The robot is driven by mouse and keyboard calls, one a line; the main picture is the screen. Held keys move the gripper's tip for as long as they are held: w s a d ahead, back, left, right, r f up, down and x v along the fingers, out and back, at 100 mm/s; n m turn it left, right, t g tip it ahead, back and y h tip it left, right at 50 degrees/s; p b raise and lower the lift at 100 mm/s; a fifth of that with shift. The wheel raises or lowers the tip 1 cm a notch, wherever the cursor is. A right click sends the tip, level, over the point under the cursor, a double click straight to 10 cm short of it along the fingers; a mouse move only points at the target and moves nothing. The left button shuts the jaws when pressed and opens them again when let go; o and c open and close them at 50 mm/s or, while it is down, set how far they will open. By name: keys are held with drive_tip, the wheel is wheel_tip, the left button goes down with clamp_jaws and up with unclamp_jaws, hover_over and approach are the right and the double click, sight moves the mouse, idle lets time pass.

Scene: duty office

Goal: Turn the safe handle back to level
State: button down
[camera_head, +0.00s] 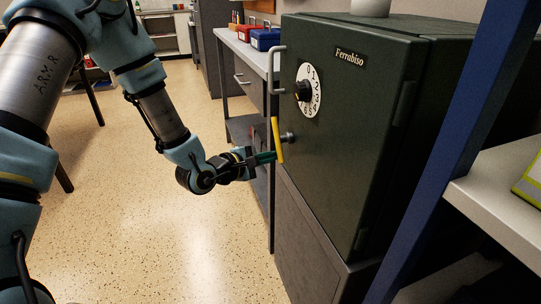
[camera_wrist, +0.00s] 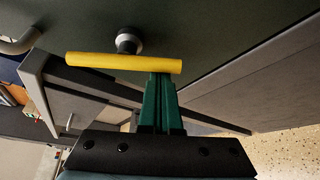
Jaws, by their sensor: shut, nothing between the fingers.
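The safe (camera_head: 360,140) is a dark green box with its door shut. Its yellow handle bar (camera_head: 277,138) stands nearly upright, slightly tilted, on a grey hub (camera_head: 288,137) low on the door. My gripper (camera_head: 273,157) has green fingers, pressed together and empty, at the bar's lower end. In the wrist view the bar (camera_wrist: 110,63) lies across the picture in front of its hub (camera_wrist: 128,41). The shut fingers (camera_wrist: 160,76) reach the bar's right end there; I cannot tell whether they touch it.
A white numbered dial (camera_head: 313,91) sits above the handle, and a grey pull (camera_head: 271,82) runs along the door's left edge. A blue post (camera_head: 440,150) and a grey shelf (camera_head: 500,200) stand at the right. The speckled floor (camera_head: 160,240) is open at the left.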

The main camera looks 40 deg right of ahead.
sight(296, 169)
drive_tip(key=shift+r+p, duration=0.15)
drive_tip(key=shift+p, duration=0.35)
drive_tip(key=shift+s+a+r+n+g+p, duration=0.1)
drive_tip(key=shift+s+n+g+p, duration=0.2)
drive_tip(key=shift+n+p, duration=0.5)
drive_tip(key=r+n+g+y+p, duration=0.1)
drive_tip(key=n+p, duration=0.1)
drive_tip(key=p, duration=0.1)
drive_tip(key=s+n+g+y+p, duration=0.1)
drive_tip(key=g+p, duration=0.1)
drive_tip(key=p, duration=0.2)
drive_tip(key=s+r+n+g+y+p, duration=0.1)
drive_tip(key=n+p, duration=0.1)
drive_tip(key=p, duration=0.2)
drive_tip(key=shift+a+r+n, duration=0.3)
drive_tip(key=shift+a, duration=0.1)
drive_tip(key=shift+s, duration=0.1)
drive_tip(key=f+b, duration=0.1)
drive_tip(key=f, duration=0.1)
drive_tip(key=f+b, duration=0.1)
drive_tip(key=f, duration=0.1)
drive_tip(key=shift+s+d+b, duration=0.2)
drive_tip(key=shift+d+b, duration=0.1)
drive_tip(key=shift+b, duration=0.05)
drive_tip(key=b+v, duration=0.1)
drive_tip(key=v, duration=0.9)
drive_tip(key=shift+w+r, duration=0.2)
drive_tip(key=shift+w, duration=0.15)
